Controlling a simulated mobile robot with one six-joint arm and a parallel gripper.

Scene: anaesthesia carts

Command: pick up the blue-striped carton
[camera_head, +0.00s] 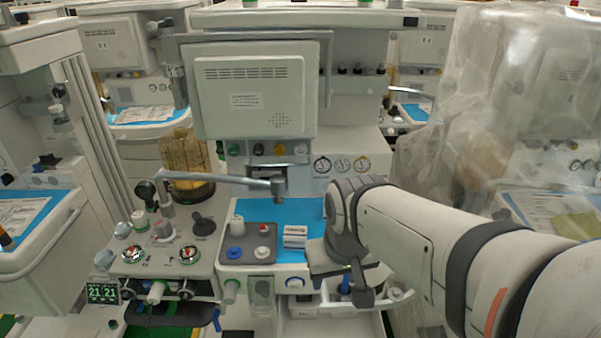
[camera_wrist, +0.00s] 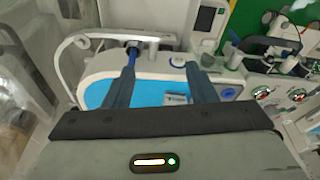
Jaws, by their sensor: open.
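A small white carton (camera_head: 294,236) with a darker printed band lies on the blue mat (camera_head: 300,212) of the middle cart, just left of my arm's end in the head view. The band's colour is hard to tell. The carton also shows in the wrist view (camera_wrist: 176,98), between the spread fingers and nearer the right one, lower in the picture than the fingertips. My gripper (camera_wrist: 160,68) is open and over the worktop. Nothing is seen held in it.
A metal swing arm (camera_head: 225,181) reaches above the worktop. A gauge panel (camera_head: 170,262) lies left; a plastic-covered cart (camera_head: 500,110) stands right.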

